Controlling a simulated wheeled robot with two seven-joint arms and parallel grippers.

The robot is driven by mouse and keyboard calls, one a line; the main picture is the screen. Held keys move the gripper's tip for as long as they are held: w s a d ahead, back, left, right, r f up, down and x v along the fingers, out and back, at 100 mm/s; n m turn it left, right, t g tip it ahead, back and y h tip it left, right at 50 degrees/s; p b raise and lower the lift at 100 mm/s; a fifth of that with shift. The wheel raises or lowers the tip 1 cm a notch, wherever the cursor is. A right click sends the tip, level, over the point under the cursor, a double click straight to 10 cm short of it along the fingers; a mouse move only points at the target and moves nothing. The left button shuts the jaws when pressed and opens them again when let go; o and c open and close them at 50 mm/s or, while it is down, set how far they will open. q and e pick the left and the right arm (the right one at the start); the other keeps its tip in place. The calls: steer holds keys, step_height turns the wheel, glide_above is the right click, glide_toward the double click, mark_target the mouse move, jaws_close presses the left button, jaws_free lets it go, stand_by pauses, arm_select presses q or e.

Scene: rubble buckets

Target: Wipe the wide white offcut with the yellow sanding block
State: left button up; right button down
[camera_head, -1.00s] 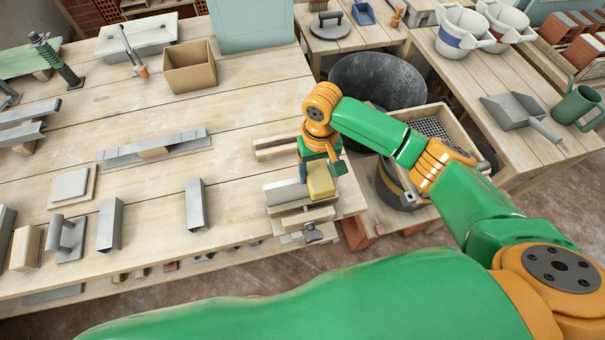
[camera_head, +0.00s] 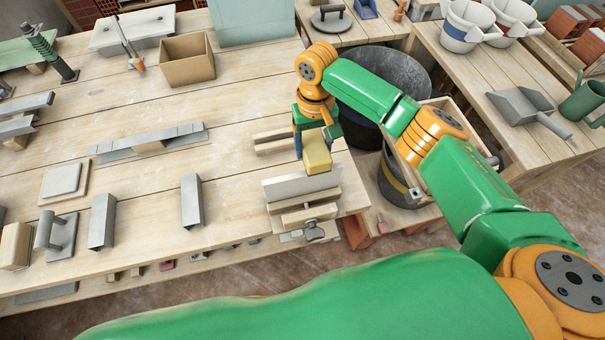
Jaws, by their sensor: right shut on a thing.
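My right gripper (camera_head: 311,136) is shut on the yellow sanding block (camera_head: 317,155), near the right end of the workbench. The block hangs just beyond a wide whitish piece (camera_head: 298,187), which looks like the wide white offcut. This piece sits at a wooden-jawed vise (camera_head: 308,216) on the bench's near right corner. In this view the block's lower edge is close to the far edge of the piece; I cannot tell if they touch. My left gripper is not in view.
A wooden strip (camera_head: 272,142) lies just left of the right gripper. An open cardboard box (camera_head: 187,62) is at the back. A dark round tub (camera_head: 390,75) stands behind my arm.

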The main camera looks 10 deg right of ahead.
steer(key=shift+s+r+p, duration=0.15)
steer(key=shift+r+p, duration=1.5)
steer(key=shift+p, duration=0.3)
steer(key=shift+r+b, duration=0.4)
steer(key=shift+r, duration=0.1)
